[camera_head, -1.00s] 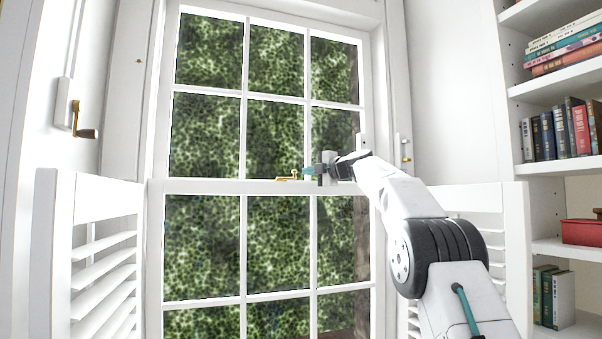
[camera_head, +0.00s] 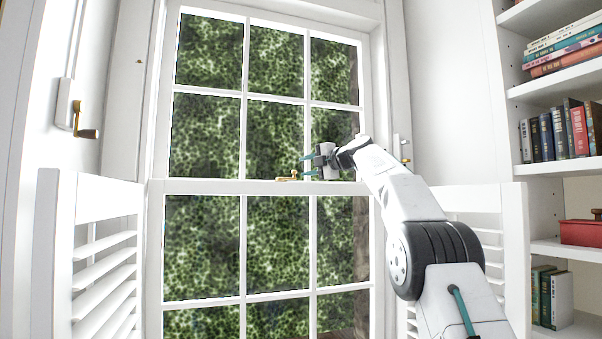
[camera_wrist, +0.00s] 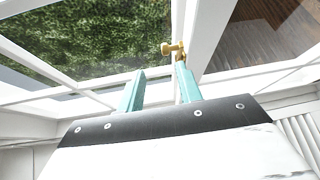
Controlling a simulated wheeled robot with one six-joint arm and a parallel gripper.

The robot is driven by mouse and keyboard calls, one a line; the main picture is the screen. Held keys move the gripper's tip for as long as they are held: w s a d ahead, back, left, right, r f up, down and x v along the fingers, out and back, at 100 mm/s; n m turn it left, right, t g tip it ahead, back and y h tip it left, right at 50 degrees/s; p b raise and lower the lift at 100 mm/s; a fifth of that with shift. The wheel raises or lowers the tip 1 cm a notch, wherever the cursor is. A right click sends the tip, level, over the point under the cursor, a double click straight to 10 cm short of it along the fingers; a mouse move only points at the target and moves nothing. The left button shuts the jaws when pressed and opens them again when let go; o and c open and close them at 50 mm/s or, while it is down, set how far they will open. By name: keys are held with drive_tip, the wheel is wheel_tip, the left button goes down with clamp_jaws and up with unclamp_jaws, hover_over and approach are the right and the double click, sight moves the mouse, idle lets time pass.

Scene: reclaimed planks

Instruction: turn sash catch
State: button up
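The brass sash catch (camera_head: 288,177) sits on the white meeting rail (camera_head: 220,187) of the window in the head view. In the wrist view, the catch (camera_wrist: 174,48) shows just beyond the tip of the right-hand finger. My gripper (camera_head: 304,166) is just right of the catch, with its two teal fingers spread one above the other. In the wrist view, my gripper (camera_wrist: 160,70) is open with nothing between its fingers. Whether the right-hand finger touches the catch I cannot tell.
Louvred shutters (camera_head: 102,250) stand on both sides of the window. A brass crank handle (camera_head: 84,130) is on the left wall. A bookshelf (camera_head: 545,165) with books and a red box (camera_head: 582,232) is at the right.

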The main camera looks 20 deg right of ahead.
sight(294, 171)
drive_tip(key=a+f+m+g+h, duration=0.1)
drive_tip(key=a+f+m+h, duration=0.35)
drive_tip(key=m+h, duration=0.35)
drive_tip(key=shift+w+d+r+m+t+h, duration=0.5)
drive_tip(key=shift+w+m+h, duration=0.5)
drive_tip(key=shift+m, duration=2.3)
drive_tip(key=shift+w+d+r+m+t+h, duration=0.5)
drive_tip(key=shift+w+m, duration=0.8)
drive_tip(key=shift+m, duration=2)
drive_tip(key=shift+w+d+r+m+t+h, duration=0.3)
drive_tip(key=shift+w+r+m+h, duration=0.55)
drive_tip(key=shift+m, duration=2.45)
drive_tip(key=shift+w+f, duration=0.2)
drive_tip(key=shift+w, duration=0.1)
